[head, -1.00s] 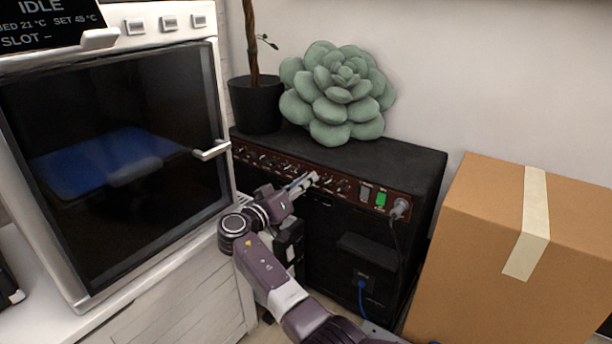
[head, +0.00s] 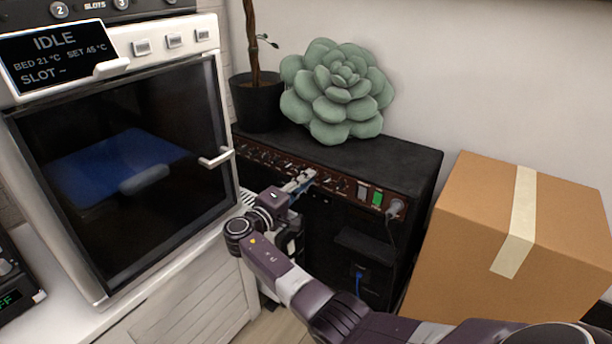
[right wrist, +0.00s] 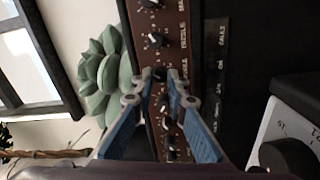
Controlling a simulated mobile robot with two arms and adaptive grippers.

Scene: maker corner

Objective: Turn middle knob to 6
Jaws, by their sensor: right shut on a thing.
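A black amplifier (head: 400,165) stands against the wall, with a brown control panel (head: 345,187) holding a row of small black knobs. My right gripper (head: 309,176) reaches the middle of this panel. In the right wrist view my right gripper (right wrist: 166,76) has its blue-sided fingers shut on a small black knob (right wrist: 160,72), mostly hidden between the tips. The knob above it (right wrist: 156,40) sits by lettering that looks like "TREBLE" and is free. The gripped knob's pointer and number cannot be read. My left gripper is not in view.
A white-framed machine (head: 215,120) with a dark glass door stands close on the left. A green succulent (head: 340,95) and a black plant pot (head: 257,103) are on the amplifier. A cardboard box (head: 470,230) stands at the right.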

